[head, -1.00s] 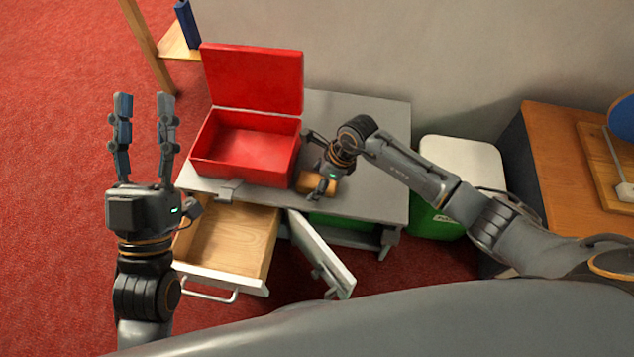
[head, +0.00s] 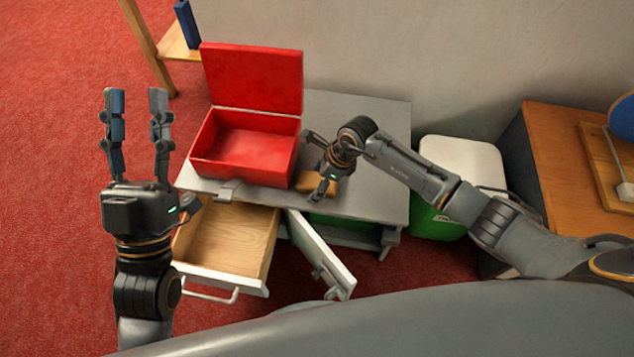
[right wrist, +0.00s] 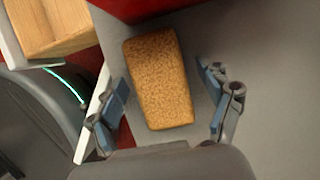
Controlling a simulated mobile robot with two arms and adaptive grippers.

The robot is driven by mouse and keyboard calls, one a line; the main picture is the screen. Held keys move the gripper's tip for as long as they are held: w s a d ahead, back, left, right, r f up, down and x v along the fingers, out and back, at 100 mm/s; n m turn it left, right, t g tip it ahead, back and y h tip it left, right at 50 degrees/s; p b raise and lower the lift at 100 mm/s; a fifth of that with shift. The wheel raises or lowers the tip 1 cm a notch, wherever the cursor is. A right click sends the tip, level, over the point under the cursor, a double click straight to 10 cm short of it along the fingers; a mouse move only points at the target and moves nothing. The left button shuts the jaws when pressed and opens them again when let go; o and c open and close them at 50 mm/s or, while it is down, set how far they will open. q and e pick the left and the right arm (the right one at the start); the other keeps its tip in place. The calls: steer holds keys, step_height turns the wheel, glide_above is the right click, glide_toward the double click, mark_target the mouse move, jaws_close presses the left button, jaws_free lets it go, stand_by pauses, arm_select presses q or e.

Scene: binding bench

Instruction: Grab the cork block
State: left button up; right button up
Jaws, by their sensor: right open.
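The cork block (right wrist: 160,80) is a tan speckled block lying on the grey bench top. In the right wrist view it lies between the two fingers of my right gripper (right wrist: 165,108), which is open, with a gap on each side. In the head view the cork block (head: 314,187) is partly hidden under my right gripper (head: 316,165), next to the red box. My left gripper (head: 136,115) is open and empty, raised to the left of the bench.
A red box (head: 243,175) with its lid up stands on the grey bench (head: 380,195). Below, an empty wooden drawer (head: 235,240) is pulled out and a cabinet door (head: 322,255) hangs open. A green bin with a white lid (head: 462,160) stands at the right.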

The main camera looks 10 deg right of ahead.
steer(key=c, duration=1.2)
steer(key=shift+c, duration=0.2)
